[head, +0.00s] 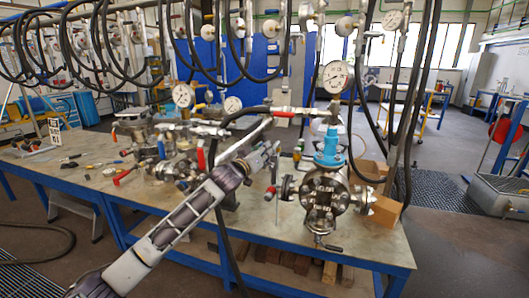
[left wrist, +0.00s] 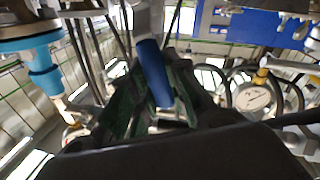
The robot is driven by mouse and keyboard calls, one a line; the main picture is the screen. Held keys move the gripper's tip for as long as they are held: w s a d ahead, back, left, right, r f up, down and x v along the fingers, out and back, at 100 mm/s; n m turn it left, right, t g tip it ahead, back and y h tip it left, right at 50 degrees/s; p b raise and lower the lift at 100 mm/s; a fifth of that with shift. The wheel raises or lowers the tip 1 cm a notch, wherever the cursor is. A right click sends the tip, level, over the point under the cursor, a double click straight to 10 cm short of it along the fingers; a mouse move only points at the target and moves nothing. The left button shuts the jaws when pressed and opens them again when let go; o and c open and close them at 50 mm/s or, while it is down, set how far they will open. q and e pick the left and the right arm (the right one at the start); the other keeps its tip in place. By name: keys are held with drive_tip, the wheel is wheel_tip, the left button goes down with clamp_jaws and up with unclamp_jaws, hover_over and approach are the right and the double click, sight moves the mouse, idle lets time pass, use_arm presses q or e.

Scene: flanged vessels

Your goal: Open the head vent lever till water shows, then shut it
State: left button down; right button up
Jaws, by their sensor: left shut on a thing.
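The flanged steel vessel (head: 320,205) stands at the right end of the bench. It has a blue neck (head: 328,150) and a dial gauge (head: 335,76) above. My left gripper (head: 272,150) reaches in just left of the vessel's neck. In the left wrist view its dark fingers (left wrist: 150,100) are closed around a blue lever handle (left wrist: 153,75), which stands out between them. The lever's far end and valve body are mostly hidden. The blue neck (left wrist: 30,48) shows at the left there. I see no water in either view. My right gripper is out of view.
A red-handled valve line (head: 292,112) runs just above my gripper. More valves and gauges (head: 180,150) crowd the bench to the left. Black hoses hang around the vessel. A cardboard box (head: 385,210) sits at its right. The bench's front left is fairly clear.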

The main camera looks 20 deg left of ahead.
use_arm(q)
drive_tip(key=a+f+n+t+y+p, duration=0.1)
drive_tip(key=a+f+n+y+p, duration=0.2)
drive_tip(key=n, duration=1.3)
drive_tip(key=shift+a+f+n+t+p, duration=0.35)
drive_tip(key=shift+a+f+p, duration=1)
drive_tip(key=shift+f, duration=0.85)
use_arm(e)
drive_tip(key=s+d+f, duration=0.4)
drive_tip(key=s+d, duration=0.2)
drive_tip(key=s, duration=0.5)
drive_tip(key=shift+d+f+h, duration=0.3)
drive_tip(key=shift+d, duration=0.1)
use_arm(q)
drive_tip(key=shift+d, duration=0.25)
drive_tip(key=c, duration=1.3)
unclamp_jaws()
drive_tip(key=shift+c, duration=0.2)
